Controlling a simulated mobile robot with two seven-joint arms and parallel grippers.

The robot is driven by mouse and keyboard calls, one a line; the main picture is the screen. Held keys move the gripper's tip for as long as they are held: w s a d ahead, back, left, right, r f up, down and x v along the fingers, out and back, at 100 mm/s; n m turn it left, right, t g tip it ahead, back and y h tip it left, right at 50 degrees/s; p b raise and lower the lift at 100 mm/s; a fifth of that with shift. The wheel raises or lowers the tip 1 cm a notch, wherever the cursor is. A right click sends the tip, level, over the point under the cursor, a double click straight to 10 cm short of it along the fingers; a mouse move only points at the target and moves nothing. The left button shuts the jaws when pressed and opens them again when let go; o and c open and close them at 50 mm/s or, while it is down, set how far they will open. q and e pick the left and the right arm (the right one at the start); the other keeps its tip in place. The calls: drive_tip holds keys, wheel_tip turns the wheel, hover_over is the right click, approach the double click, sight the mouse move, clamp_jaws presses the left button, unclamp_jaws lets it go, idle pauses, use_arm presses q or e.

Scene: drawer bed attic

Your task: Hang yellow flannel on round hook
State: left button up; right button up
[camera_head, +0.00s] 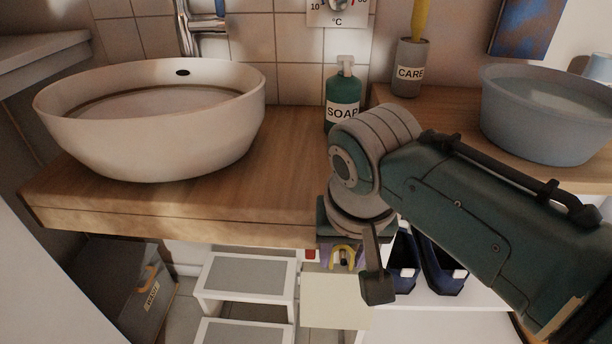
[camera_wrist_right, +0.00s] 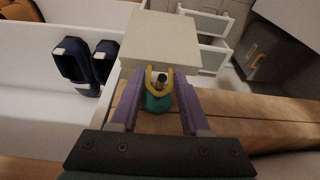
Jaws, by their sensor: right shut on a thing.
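The yellow flannel shows as a pale yellow square (camera_head: 335,302) below the counter's front edge in the head view, and also at the top of the wrist view (camera_wrist_right: 160,42). It has a darker yellow loop at one edge. My right gripper (camera_wrist_right: 158,78), with purple fingers, is shut on the flannel at this loop. In the wrist view a round teal piece with a short dark peg (camera_wrist_right: 158,98), apparently the round hook, lies between the fingers. The peg tip shows inside the loop's outline; I cannot tell whether it passes through. My left gripper is out of view.
The wooden counter (camera_head: 180,222) carries a white basin (camera_head: 150,150) and a soap bottle (camera_head: 342,95) close behind my right arm. A grey tub (camera_head: 545,125) stands at right. Below are a white step stool (camera_head: 245,277), dark blue shoes (camera_head: 440,265) and a grey box (camera_head: 130,300).

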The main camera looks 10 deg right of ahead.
drive_tip(key=o, duration=1)
drive_tip(key=s+d+r+n+p, duration=0.2)
drive_tip(key=s+r+p, duration=0.5)
drive_tip(key=r+p, duration=0.3)
drive_tip(key=s+d+r+n+p, duration=0.1)
drive_tip(key=s+d+r+p, duration=0.2)
drive_tip(key=s+r+p, duration=0.7)
drive_tip(key=s+d+r+n+p, duration=0.2)
drive_tip(key=s+r+p, duration=0.35)
drive_tip(key=r, duration=0.85)
drive_tip(key=shift+t+y, duration=0.3)
drive_tip(key=shift+y, duration=0.1)
drive_tip(key=r+p, duration=2.3)
drive_tip(key=p, duration=0.1)
drive_tip(key=w+r+p, duration=0.1)
drive_tip(key=r+p, duration=1.1)
drive_tip(key=shift+a+r+p, duration=0.2)
drive_tip(key=shift+r+p, duration=0.1)
drive_tip(key=shift+p, duration=0.05)
